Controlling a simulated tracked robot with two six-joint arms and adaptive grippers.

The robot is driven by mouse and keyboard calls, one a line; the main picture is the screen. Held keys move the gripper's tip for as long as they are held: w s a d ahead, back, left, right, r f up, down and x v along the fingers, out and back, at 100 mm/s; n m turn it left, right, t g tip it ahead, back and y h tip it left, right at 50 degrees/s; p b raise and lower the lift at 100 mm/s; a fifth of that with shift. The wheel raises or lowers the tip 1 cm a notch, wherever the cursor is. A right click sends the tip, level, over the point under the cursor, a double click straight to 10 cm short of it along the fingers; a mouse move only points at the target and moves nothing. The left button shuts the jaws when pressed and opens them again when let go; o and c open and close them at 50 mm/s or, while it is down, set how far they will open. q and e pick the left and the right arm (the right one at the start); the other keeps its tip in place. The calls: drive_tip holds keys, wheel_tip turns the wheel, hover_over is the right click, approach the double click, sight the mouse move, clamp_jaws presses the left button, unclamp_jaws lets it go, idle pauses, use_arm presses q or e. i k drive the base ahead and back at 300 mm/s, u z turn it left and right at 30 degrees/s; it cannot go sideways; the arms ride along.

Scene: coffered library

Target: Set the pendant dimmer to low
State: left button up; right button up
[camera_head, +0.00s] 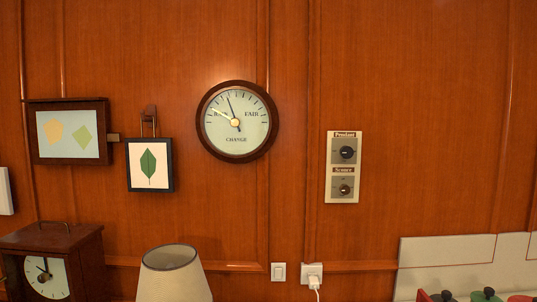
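The pendant dimmer (347,153) is a dark round knob on a grey square, in the upper half of a pale wall plate (357,167). A dark label reading "Pendant" (345,134) sits above it. A small light mark shows on the knob, but its setting is too small to read. A second knob (344,189), under a label that looks like "Sconce" (343,170), is below it on the same plate. Neither of my grippers is in view, and nothing covers the plate.
A round barometer (236,146) and two framed pictures hang to the left. A lampshade (173,277) and a wooden clock (62,240) stand below. A switch (278,271) and a socket with a white plug (313,280) are low on the wall. The panelling around the plate is clear.

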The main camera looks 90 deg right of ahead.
sight(347, 152)
drive_tip(key=u, duration=0.15)
drive_tip(key=i, duration=0.45)
drive_tip(key=z, duration=2.45)
